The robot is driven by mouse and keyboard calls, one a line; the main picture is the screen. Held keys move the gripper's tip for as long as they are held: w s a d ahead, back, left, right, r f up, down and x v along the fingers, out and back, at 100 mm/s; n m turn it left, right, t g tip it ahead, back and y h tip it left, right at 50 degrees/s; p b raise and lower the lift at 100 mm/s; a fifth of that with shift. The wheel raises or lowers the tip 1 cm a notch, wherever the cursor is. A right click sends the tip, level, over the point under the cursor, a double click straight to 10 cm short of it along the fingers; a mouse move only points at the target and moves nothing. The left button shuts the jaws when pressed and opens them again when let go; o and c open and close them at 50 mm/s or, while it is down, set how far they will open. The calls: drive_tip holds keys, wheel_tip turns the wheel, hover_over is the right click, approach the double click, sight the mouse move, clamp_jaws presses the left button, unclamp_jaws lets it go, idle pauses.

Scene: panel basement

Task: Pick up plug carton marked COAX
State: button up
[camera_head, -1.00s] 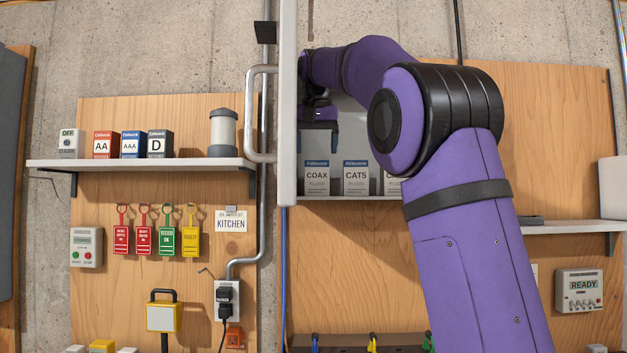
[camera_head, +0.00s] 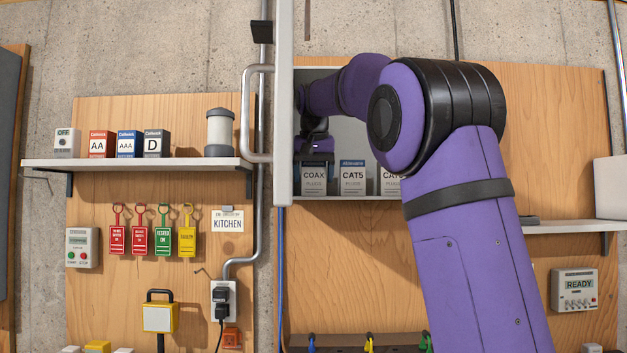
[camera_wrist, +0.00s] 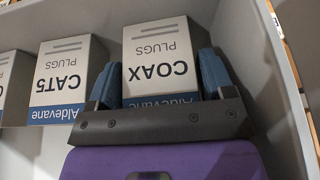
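The plug carton marked COAX (camera_wrist: 160,60) is white with a blue band and appears upside down in the wrist view. It stands upright on the cabinet shelf, and the head view shows its front (camera_head: 313,180) at the left end of the row. My gripper (camera_wrist: 160,80) is around this carton, one blue finger close along each side. The fingers sit near the outer ends of the gripper bar, and I cannot see whether they touch the carton. In the head view my gripper (camera_head: 313,152) covers the carton's upper part.
The CAT5 carton (camera_wrist: 62,80) stands beside the COAX carton, close to one finger; it shows in the head view too (camera_head: 352,180). A further carton (camera_head: 391,182) is partly behind my arm. The cabinet side wall (camera_wrist: 280,85) is close on the other side. An open door (camera_head: 284,110) stands left.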

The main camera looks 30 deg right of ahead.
drive_tip(key=c, duration=0.6)
drive_tip(key=shift+r, duration=0.15)
drive_tip(key=shift+r, duration=1.5)
drive_tip(key=shift+s+r, duration=0.15)
drive_tip(key=shift+s, duration=0.05)
drive_tip(key=s+a, duration=0.1)
drive_tip(key=s, duration=0.4)
drive_tip(key=s+r, duration=0.1)
drive_tip(key=s, duration=0.4)
drive_tip(key=s+a, duration=0.1)
drive_tip(key=s, duration=0.4)
drive_tip(key=shift+s+a+r, duration=0.2)
drive_tip(key=shift+a, duration=0.15)
